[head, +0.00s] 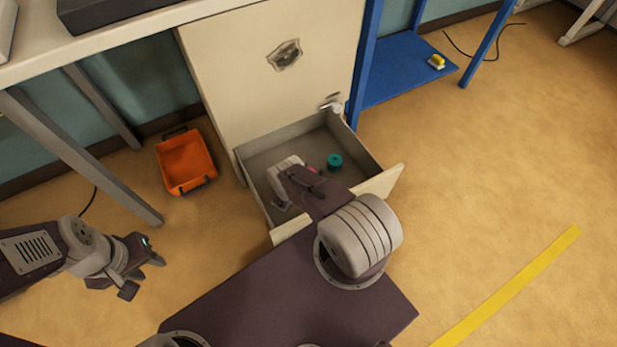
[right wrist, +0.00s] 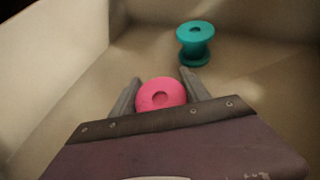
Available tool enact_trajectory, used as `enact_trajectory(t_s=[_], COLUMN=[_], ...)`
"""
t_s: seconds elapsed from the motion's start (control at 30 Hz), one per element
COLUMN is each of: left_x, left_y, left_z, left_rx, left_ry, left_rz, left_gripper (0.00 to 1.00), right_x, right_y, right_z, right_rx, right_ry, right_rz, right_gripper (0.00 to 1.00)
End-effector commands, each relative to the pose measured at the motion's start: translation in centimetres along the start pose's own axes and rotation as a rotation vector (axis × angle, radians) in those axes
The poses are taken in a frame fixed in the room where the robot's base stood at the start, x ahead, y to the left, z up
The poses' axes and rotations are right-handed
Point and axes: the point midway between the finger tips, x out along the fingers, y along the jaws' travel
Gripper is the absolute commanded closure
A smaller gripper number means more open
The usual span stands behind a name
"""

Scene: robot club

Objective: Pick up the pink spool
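The pink spool (right wrist: 161,94) is in the open drawer (head: 384,183), between the two fingers of my right gripper (right wrist: 161,82). Both fingers come right up to its sides; whether they press on it I cannot tell. In the head view only a sliver of the pink spool (head: 313,169) shows beside my right gripper, and my arm hides the rest. My left gripper (head: 144,275) is open and empty above the floor at the left, with its fingers apart.
A teal spool (head: 335,161) stands in the drawer near the pink one, towards the back. The drawer walls surround my right gripper. An orange bin (head: 187,163) is on the floor left of the drawer. Open floor with a yellow stripe (head: 510,287) lies to the right.

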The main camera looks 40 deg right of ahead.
Motion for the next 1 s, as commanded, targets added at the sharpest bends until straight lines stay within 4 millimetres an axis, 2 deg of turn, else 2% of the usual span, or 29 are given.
enact_trajectory(t_s=[0.03, 0.1, 0.27, 0.37, 0.53, 0.7, 0.83, 1.0], left_x=[0.0, 0.0, 0.0, -0.8, -4.5, -7.0, -7.6, -7.5], left_y=[0.0, 0.0, 0.0, 0.0, 0.1, 0.1, 0.1, 0.1], left_z=[0.0, 0.0, 0.0, -0.1, -0.5, -0.7, -0.8, -0.8], left_rx=[0.0, 0.0, 0.0, 0.0, 0.0, 0.0, 0.0, 0.0], left_ry=[0.0, 0.0, 0.0, 0.0, 0.0, 0.0, 0.0, 0.0], left_rz=[0.0, 0.0, 0.0, 0.0, 0.0, 0.0, 0.0, 0.0], left_gripper=[0.64, 0.64, 0.64, 0.64, 0.64, 0.64, 0.64, 0.64], right_x=[0.0, 0.0, 0.0, -0.5, -2.6, -4.3, -4.8, -4.8], right_y=[0.0, 0.0, 0.0, 0.0, 0.0, 0.1, 0.0, 0.0], right_z=[0.0, 0.0, 0.0, 0.8, 4.8, 7.9, 8.8, 8.8], right_rx=[0.0, 0.0, 0.0, 0.0, -0.001, 0.0, 0.0, 0.0], right_ry=[0.0, 0.0, 0.0, -0.001, 0.0, 0.0, 0.0, 0.0], right_rz=[0.0, 0.0, 0.0, 0.0, 0.0, 0.0, -0.001, 0.0], right_gripper=[0.74, 0.91, 0.91, 0.91, 0.91, 0.91, 0.91, 0.91])
